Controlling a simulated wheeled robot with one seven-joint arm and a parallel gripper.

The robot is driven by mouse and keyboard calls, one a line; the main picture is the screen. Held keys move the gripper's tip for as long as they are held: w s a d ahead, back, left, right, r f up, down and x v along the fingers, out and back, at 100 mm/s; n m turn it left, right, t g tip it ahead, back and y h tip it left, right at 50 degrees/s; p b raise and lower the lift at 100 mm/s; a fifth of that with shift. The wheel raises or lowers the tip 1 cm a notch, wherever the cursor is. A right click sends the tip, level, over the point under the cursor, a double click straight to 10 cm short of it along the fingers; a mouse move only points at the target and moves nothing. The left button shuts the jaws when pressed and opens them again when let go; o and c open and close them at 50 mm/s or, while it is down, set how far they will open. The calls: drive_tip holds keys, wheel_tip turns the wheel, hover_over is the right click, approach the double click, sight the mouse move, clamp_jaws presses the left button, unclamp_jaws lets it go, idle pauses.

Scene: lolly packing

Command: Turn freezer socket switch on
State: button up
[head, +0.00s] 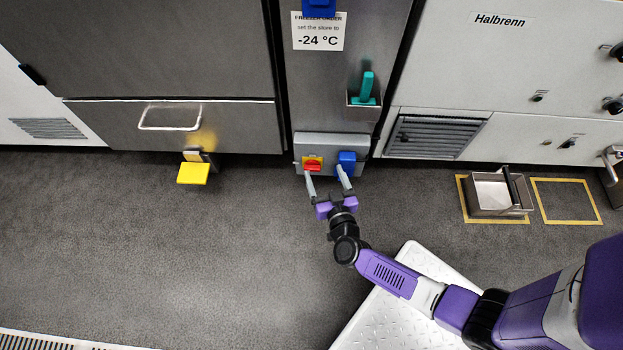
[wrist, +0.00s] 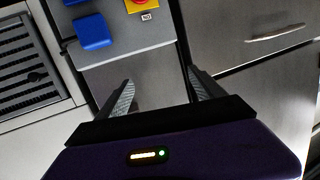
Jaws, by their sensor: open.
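The grey socket box (head: 330,139) is low on the steel column. It carries a red switch (head: 312,165) on a yellow plate at left and a blue socket cover (head: 347,160) at right. In the wrist view the blue cover (wrist: 93,31) is at upper left, and the red and yellow switch (wrist: 140,4) is cut off by the top edge. My gripper (head: 325,177) is open and empty, its fingers spread just in front of the box's lower part. In the wrist view its fingertips (wrist: 160,80) point at the area below the box. I cannot tell the switch's setting.
A yellow pedal (head: 193,173) sticks out at floor level to the left. Above the box are a holder with a teal-handled tool (head: 366,88) and a -24 °C notice (head: 318,32). A metal bin (head: 497,212) stands on the floor at right.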

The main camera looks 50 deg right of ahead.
sight(312, 169)
drive_tip(key=w+d+f+m+g+b, duration=0.1)
drive_tip(key=w+f+b, duration=0.2)
drive_tip(key=f, duration=0.2)
drive_tip(key=w+d+f+g+h+b, duration=0.1)
drive_tip(key=w+d+f+g+b, duration=0.1)
drive_tip(key=f, duration=0.4)
drive_tip(key=w+d+f+m+g+b, duration=0.1)
drive_tip(key=w+d+f+b, duration=0.1)
drive_tip(key=w+f+b, duration=0.2)
drive_tip(key=shift+w+d+f+m+g+h+b, duration=0.1)
drive_tip(key=shift+f+m+g+h+b, duration=0.15)
drive_tip(key=shift+f, duration=0.25)
drive_tip(key=shift+w+d+f+m+g+h+b, duration=0.15)
drive_tip(key=shift+f+b, duration=0.15)
drive_tip(key=shift+f, duration=0.15)
drive_tip(key=shift+w+d+f+b, duration=0.1)
drive_tip(key=shift+w+d+b, duration=0.2)
drive_tip(key=shift+w+d, duration=0.05)
drive_tip(key=shift+c, duration=0.2)
drive_tip(key=c, duration=1.3)
